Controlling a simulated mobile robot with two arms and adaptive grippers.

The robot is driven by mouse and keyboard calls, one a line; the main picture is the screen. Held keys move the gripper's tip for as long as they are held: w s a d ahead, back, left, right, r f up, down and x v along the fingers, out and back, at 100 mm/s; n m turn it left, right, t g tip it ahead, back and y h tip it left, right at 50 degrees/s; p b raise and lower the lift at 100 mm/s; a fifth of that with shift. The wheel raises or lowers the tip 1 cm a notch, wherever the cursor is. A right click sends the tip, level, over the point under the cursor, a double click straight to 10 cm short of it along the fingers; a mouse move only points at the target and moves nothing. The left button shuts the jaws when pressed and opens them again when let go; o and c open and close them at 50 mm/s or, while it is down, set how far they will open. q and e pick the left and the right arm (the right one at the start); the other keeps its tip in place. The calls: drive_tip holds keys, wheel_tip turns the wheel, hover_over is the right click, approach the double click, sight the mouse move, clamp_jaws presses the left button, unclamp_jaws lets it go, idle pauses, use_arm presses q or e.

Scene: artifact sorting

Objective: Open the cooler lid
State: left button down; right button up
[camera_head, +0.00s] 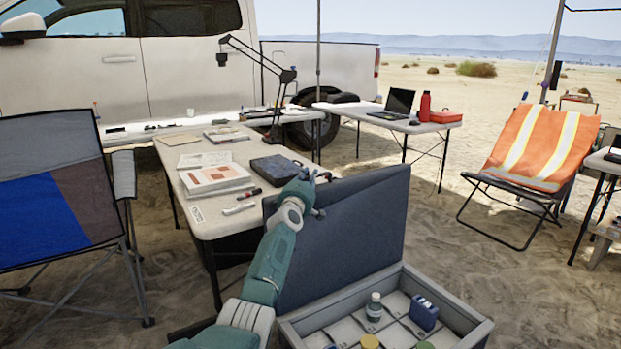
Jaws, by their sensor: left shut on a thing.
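The cooler (487,327) stands on the sand at the bottom right. Its dark grey-blue lid (360,225) is raised, steeply tilted, so the inside shows. In the cooler are a bottle with a white cap (374,307), a blue container (424,313) and several round lids or jars cut off by the frame's bottom. My teal left arm comes up from the bottom, in front of the lid's left part. My left gripper (318,190) is at the lid's upper edge, shut on the lid; its fingertips are small and partly hidden. My right gripper is not in view.
A long table (215,228) with books and a dark case (279,168) stands behind the lid. A folding chair (55,190) is at the left, an orange chair (535,150) at the right. Open sand lies right of the cooler.

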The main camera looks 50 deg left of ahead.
use_arm(q)
drive_tip(key=shift+f, duration=0.1)
drive_tip(key=c, duration=1.9)
unclamp_jaws()
drive_tip(key=shift+d, duration=0.1)
drive_tip(key=shift+s+d, duration=0.15)
drive_tip(key=shift+d, duration=0.35)
drive_tip(key=v, duration=1.1)
drive_tip(key=shift+s+a, duration=0.2)
drive_tip(key=shift+s, duration=0.05)
